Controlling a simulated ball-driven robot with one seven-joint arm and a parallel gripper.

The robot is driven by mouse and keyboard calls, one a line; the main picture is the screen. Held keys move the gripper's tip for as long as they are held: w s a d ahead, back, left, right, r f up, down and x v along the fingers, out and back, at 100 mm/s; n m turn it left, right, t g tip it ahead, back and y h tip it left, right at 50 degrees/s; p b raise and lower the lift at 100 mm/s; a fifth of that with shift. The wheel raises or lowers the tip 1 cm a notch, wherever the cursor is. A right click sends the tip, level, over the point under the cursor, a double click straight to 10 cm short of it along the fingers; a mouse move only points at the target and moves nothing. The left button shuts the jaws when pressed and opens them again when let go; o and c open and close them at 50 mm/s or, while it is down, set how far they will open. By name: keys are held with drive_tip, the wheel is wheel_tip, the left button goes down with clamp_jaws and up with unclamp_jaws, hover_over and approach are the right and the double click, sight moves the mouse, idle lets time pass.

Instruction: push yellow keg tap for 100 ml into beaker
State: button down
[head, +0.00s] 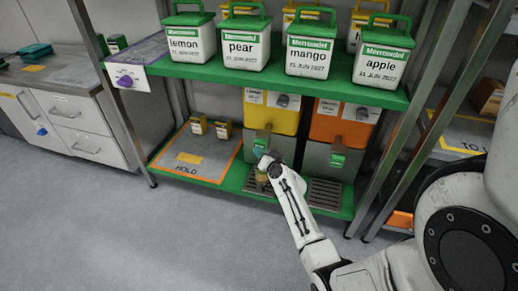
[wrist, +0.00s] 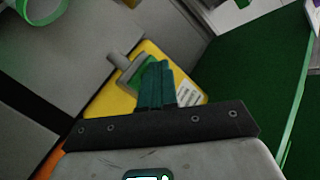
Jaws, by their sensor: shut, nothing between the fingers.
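The yellow keg (head: 272,118) stands on the lower shelf, beside an orange keg on its right. Its green tap (head: 262,140) is on the front, just above my gripper. My gripper (head: 266,160) is shut and empty, reaching in close to the tap; whether it touches cannot be told. A small beaker-like vessel (head: 261,180), yellowish-brown, shows below the tap, partly hidden by my arm; its fill level cannot be read. In the wrist view the shut teal fingers (wrist: 155,87) stand in front of the yellow keg (wrist: 118,97) and cover part of a green piece (wrist: 138,76).
The orange keg (head: 344,124) with its own green tap (head: 337,161) is close on the right. Labelled tubs stand on the green upper shelf (head: 270,78). A grey HOLD mat (head: 205,163) with small boxes lies left. The floor in front is clear.

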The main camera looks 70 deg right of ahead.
drive_tip(key=shift+a, duration=0.1)
drive_tip(key=shift+s+a+p, duration=0.1)
drive_tip(key=shift+a+p, duration=0.35)
drive_tip(key=shift+a, duration=0.5)
drive_tip(key=shift+s+a+p, duration=0.2)
drive_tip(key=shift+a+p, duration=0.8)
drive_tip(key=shift+a, duration=1.5)
idle(1.5)
